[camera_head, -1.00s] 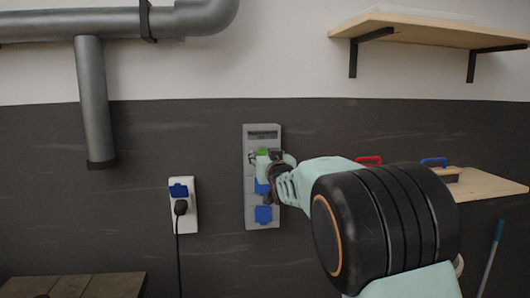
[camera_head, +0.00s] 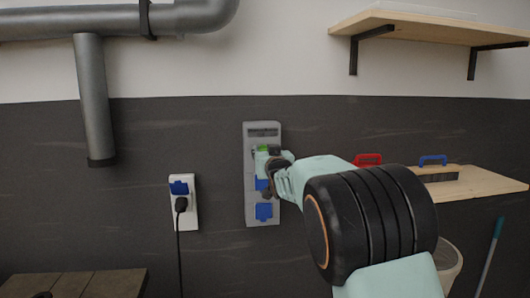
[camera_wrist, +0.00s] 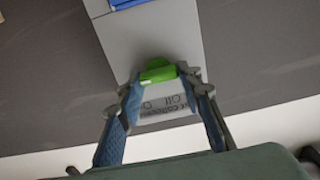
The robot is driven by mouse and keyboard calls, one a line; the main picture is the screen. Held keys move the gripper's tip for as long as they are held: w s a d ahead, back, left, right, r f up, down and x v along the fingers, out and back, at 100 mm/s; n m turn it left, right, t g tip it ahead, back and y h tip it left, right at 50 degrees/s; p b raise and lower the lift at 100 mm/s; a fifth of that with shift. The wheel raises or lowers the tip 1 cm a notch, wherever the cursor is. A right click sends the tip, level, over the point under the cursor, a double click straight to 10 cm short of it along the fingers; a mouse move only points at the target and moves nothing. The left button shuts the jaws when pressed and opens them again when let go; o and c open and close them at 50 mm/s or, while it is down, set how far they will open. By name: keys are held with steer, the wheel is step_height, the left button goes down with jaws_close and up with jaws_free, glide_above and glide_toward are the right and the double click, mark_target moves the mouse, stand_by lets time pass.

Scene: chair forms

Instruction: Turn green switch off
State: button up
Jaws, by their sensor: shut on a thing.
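The green switch (camera_wrist: 158,73) sits on a grey wall panel (camera_wrist: 160,35) and shows between my fingertips in the wrist view. A printed label, partly readable as "Off", is beside it. In the head view the green switch (camera_head: 262,149) is partly hidden by my gripper (camera_head: 262,160), on the upper part of the grey panel (camera_head: 262,132). My gripper (camera_wrist: 160,78) is shut on the green switch, with a fingertip on each side of it. The exact turn of the switch is hard to tell.
Blue socket covers (camera_head: 263,211) are on the panel below the switch. A white socket (camera_head: 183,216) with a black plug is to the left. A wooden shelf (camera_head: 480,188) with red and blue handled tools is to the right.

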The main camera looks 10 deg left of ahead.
steer(key=shift+f+n+b, duration=0.15)
steer(key=shift+n+b, duration=0.25)
steer(key=shift+b, duration=0.2)
steer(key=n+b, duration=0.5)
steer(key=n, duration=0.3)
steer(key=n+b, duration=0.6)
steer(key=n, duration=0.3)
steer(key=shift+s+a+f, duration=0.1)
steer(key=shift+a, duration=0.1)
steer(key=o, duration=1.2)
steer(key=shift+c, duration=0.2)
steer(key=shift+s, duration=0.15)
